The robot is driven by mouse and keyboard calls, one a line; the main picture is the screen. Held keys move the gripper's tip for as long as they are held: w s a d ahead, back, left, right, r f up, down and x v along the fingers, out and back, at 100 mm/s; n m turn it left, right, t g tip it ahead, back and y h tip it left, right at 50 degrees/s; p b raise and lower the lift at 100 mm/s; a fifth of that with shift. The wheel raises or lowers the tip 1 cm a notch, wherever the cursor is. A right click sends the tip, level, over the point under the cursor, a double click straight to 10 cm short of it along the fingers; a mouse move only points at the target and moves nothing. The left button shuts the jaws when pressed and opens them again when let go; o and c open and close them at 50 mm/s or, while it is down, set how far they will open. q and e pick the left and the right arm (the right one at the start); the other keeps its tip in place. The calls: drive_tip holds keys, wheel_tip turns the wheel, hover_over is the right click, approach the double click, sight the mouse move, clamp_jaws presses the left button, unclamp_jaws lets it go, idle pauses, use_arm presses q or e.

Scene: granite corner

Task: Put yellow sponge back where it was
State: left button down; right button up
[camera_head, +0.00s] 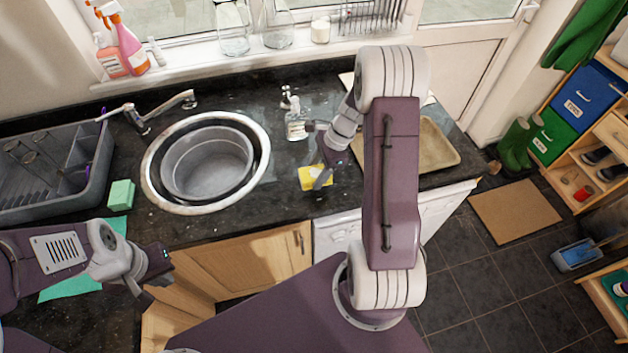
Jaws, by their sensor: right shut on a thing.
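A yellow sponge (312,175) is at the front part of the dark granite counter, right of the round sink (206,162). My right gripper (320,179) is over it, with its fingers closed on the sponge. The fingers and wrist hide part of the sponge. I cannot tell whether the sponge touches the counter or is just above it. My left gripper (156,288) is at the lower left, in front of the counter's edge, and appears empty. Its fingers are too small and dark to tell how far apart they are.
A green sponge (120,195) lies left of the sink, near the dish rack (62,172). A soap dispenser (296,124) stands behind my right gripper. A beige tray (436,146) is to the right, partly behind my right arm. The counter between sink and yellow sponge is clear.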

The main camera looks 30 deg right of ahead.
drive_tip(key=shift+w+a+f, duration=0.1)
drive_tip(key=shift+a+f, duration=0.15)
drive_tip(key=shift+a, duration=0.05)
wheel_tip(320, 180, down, 4)
drive_tip(key=shift+a+r, duration=0.15)
drive_tip(key=shift+r, duration=0.05)
drive_tip(key=shift+f, duration=0.3)
drive_tip(key=o, duration=1.2)
